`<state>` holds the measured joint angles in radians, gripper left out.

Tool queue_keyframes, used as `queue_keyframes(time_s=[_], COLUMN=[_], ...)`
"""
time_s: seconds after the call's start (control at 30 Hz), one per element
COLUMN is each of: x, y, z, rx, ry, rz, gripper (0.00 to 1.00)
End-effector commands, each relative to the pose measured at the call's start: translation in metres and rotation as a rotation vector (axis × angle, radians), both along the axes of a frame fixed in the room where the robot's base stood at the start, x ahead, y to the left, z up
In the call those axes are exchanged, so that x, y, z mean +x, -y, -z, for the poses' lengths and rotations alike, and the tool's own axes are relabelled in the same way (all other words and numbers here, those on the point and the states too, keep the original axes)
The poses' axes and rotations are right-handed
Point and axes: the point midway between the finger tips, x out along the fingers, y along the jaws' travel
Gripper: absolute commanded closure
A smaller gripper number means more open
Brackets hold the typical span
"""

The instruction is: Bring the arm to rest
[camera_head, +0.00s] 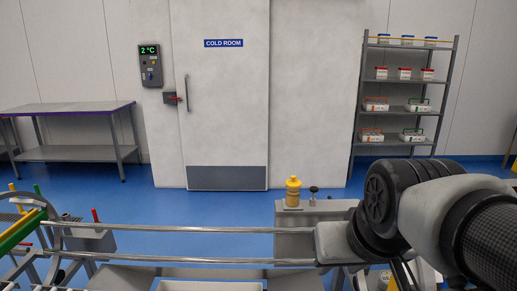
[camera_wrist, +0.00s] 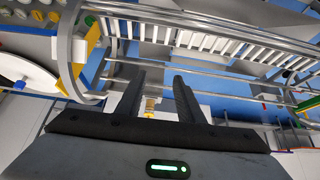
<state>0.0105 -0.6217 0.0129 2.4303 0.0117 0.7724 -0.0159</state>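My arm (camera_head: 430,205) reaches in from the right in the head view, with dark round joints and pale links. The gripper end does not show clearly there. In the wrist view my gripper (camera_wrist: 158,80) has its two dark fingers apart. I see nothing held between them; metal rails and a floor area show beyond. A green light is lit on the gripper body.
Metal rails (camera_head: 190,229) run across the front. A yellow bottle (camera_head: 293,192) stands on a grey ledge beside the arm. A shelf rack (camera_head: 402,110) with tubs and carriers, a cold room door (camera_head: 222,110) and a steel table (camera_head: 70,107) stand at the back. Blue floor lies between.

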Motion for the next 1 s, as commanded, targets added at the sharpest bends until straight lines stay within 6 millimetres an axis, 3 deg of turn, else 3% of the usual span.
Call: queue_keyframes(time_s=[0.17, 0.2, 0.7, 1.0], x=[-0.057, -0.054, -0.052, -0.052], y=[0.003, 0.003, 0.003, 0.002], z=[0.015, -0.007, -0.121, -0.131], rx=[0.004, 0.004, 0.004, 0.005], ry=[-0.071, -0.071, -0.070, -0.069], rz=[0.012, 0.012, 0.012, 0.011], gripper=[0.66, 0.66, 0.66, 0.66])
